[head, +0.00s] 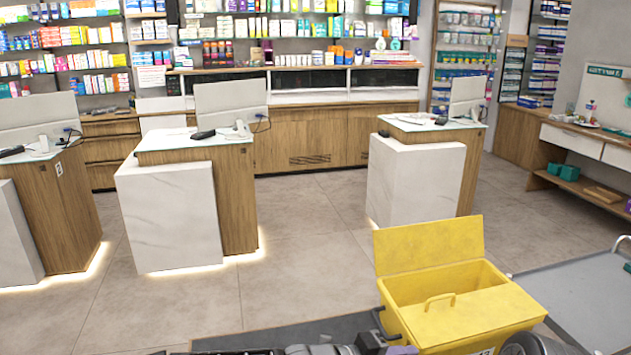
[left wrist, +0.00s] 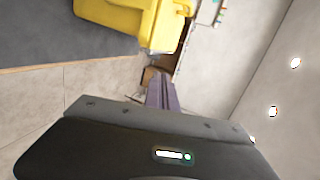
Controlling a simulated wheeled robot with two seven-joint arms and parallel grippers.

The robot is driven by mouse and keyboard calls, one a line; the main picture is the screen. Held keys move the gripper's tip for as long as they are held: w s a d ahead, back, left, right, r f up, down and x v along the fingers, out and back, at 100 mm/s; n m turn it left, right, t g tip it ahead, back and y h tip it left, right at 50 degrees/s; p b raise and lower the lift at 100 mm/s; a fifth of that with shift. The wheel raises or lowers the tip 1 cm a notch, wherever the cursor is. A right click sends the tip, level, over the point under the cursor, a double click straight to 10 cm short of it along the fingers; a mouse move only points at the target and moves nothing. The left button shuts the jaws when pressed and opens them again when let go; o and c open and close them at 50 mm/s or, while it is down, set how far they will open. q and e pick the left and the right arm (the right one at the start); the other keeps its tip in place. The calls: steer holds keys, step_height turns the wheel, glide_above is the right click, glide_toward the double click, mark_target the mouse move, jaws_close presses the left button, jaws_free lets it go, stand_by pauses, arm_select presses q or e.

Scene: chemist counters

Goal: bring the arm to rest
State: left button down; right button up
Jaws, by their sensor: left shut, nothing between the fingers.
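My left arm lies along the bottom edge of the head view, mostly cut off by the frame. In the left wrist view my left gripper (left wrist: 160,92) shows its two dark purple fingers closed together with nothing between them. It points toward the area beside a yellow bin (head: 470,318). The bin also shows at the top of the left wrist view (left wrist: 150,22), apart from the fingers as far as I can tell. My right gripper is not in view.
The yellow bin's lid (head: 428,245) stands open, and a grey table or cart (head: 580,300) is at its right. Counters with white stone fronts (head: 172,215) (head: 412,180) stand ahead. The tiled floor (head: 310,240) between them is clear. Stocked shelves line the back wall.

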arm_select(q)
steer(key=s+a+f+m+g+y, duration=0.2)
steer(key=s+a+f+m+y, duration=0.15)
steer(key=s+f+m, duration=0.65)
steer(key=s+a+f+m+g+y, duration=0.15)
steer(key=s+a+f+m, duration=0.4)
steer(key=f+m, duration=0.75)
steer(key=s+a+f+m+y, duration=0.2)
steer(key=s+a+f+m, duration=0.2)
steer(key=s+a+m, duration=0.3)
steer(key=s+a+f+m+g+y+b, duration=0.1)
steer(key=s+a+f+m+y, duration=0.1)
steer(key=s+a+f+m, duration=0.2)
steer(key=s+a+m, duration=0.3)
steer(key=a+m, duration=0.1)
steer(key=a, duration=0.2)
steer(key=shift+s+a+m+y, duration=0.3)
steer(key=shift+y, duration=0.1)
steer(key=shift+a+g, duration=0.1)
steer(key=shift+g, duration=0.15)
